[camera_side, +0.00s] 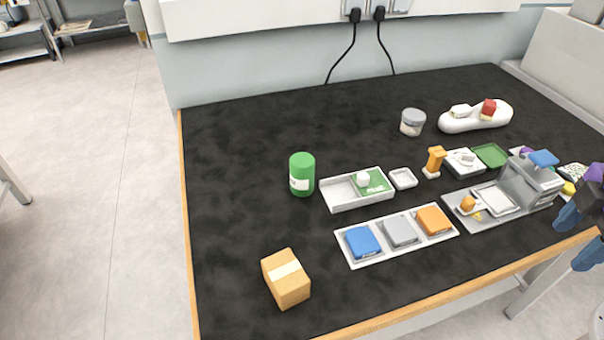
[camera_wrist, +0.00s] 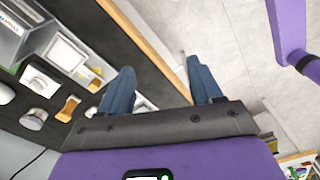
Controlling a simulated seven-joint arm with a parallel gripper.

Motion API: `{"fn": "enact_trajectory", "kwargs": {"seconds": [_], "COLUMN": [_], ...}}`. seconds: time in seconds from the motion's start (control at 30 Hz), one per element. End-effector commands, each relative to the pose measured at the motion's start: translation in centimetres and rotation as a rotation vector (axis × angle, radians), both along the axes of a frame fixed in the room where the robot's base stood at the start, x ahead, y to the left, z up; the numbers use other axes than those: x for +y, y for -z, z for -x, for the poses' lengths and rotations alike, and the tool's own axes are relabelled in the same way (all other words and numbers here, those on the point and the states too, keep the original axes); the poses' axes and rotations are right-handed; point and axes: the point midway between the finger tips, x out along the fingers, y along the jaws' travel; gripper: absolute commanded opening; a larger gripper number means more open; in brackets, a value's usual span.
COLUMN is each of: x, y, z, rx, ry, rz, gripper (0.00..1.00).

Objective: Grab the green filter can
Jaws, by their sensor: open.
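The green filter can (camera_side: 302,174) stands upright on the black worktop, left of the middle in the side view. It has a white label low on its front. I cannot make it out in the wrist view. My gripper (camera_side: 574,238) is at the right edge of the side view, by the table's front edge and far to the right of the can. Its two blue fingers are spread apart with nothing between them. In the wrist view my gripper (camera_wrist: 160,82) shows the same open fingers, over the table edge and pale floor.
A white tray (camera_side: 345,202) stands just right of the can. A cardboard box (camera_side: 286,279) is nearer the front, and a plate with blue, grey and orange blocks (camera_side: 400,231) lies at front centre. A grey machine (camera_side: 528,187) stands near my gripper. The left worktop is clear.

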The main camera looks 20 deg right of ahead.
Motion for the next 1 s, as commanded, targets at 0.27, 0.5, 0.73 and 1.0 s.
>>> {"fn": "enact_trajectory", "kwargs": {"seconds": [0.27, 0.5, 0.73, 1.0], "x": [0.0, 0.0, 0.1, 0.1], "y": [0.0, 0.0, -0.6, -4.9], "z": [0.0, 0.0, 0.0, -0.1], "rx": [0.0, 0.0, -0.001, -0.004], "ry": [0.0, 0.0, 0.0, -0.001], "rz": [0.0, 0.0, -0.003, -0.008], "gripper": [0.65, 0.87, 0.87, 0.87]}}
